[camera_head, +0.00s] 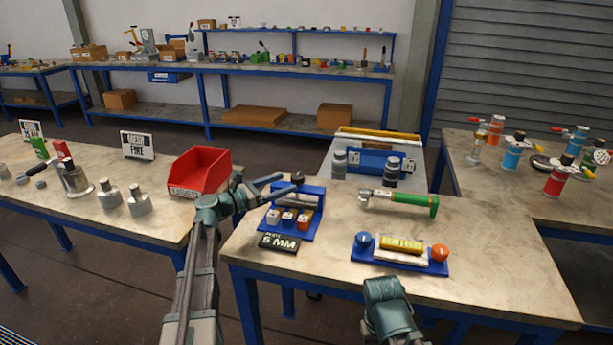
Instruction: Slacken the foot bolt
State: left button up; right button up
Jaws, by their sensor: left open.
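My left gripper (284,187) is open at the left edge of the middle table, beside a blue stand (309,209). A dark round knob (297,178) shows at its fingertips; I cannot tell whether they touch it. The stand carries a silver bar and small orange and white blocks (288,217). A black sign reading "5 MM" (279,242) lies in front. A silver tool with a green handle (408,201) lies to the right. My right arm shows at the bottom centre, its fingers out of view. I cannot make out a foot bolt.
A red bin (199,172) and metal vessels (110,195) stand on the left table. A blue tray with blue and orange balls (401,252) sits at the middle table's front. Valved, flanged vessels (513,155) stand on the right table. The middle table's right part is clear.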

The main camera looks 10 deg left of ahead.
pick_arm(q)
jog(key=x, duration=0.9)
jog(key=shift+s, duration=0.1)
grip_shut()
